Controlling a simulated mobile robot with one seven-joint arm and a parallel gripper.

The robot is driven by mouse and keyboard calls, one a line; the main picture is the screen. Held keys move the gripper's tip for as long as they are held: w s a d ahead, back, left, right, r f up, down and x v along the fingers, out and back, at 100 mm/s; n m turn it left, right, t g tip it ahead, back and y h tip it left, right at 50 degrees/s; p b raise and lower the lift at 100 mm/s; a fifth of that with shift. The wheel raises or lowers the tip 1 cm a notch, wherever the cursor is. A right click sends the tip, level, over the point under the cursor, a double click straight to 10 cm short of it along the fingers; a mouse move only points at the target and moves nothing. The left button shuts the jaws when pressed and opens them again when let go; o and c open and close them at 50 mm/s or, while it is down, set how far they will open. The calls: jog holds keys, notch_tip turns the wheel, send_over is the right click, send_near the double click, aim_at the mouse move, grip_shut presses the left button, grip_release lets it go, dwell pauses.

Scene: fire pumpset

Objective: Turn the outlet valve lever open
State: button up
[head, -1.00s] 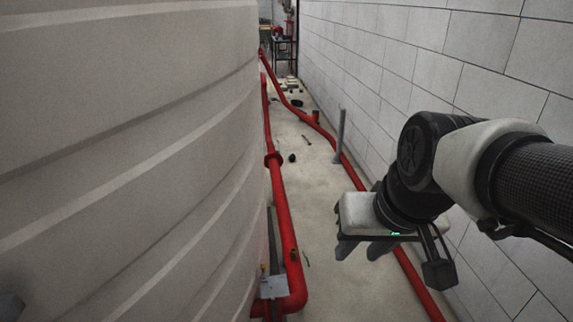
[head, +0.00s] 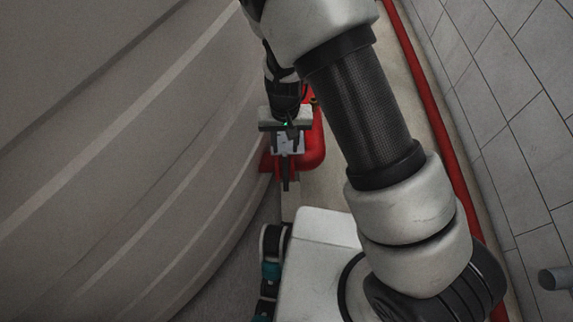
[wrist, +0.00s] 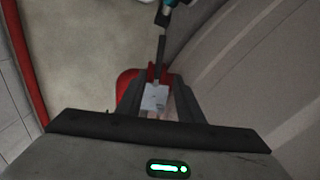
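My gripper (head: 286,138) is open above the end of the red pipe, in the middle left of the head view. In the wrist view its two fingers (wrist: 155,80) stand apart, with a small white tag (wrist: 154,98) showing between them. The tag also shows below the gripper in the head view (head: 288,146). A dark narrow bar (wrist: 160,47) runs from the tag toward my base; it looks like the valve lever. In the head view the bar (head: 285,180) points down the picture. The valve body is mostly hidden, and I cannot tell whether the fingers touch anything.
The large ribbed tank (head: 120,150) curves close along the left. The red pipe elbow (head: 316,150) lies just right of my gripper. Bare floor (wrist: 95,45) lies between.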

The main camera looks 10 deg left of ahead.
aim_at(286, 175)
notch_tip(286, 175, down, 17)
jog(key=b, duration=0.4)
jog(key=shift+b, duration=0.4)
grip_shut()
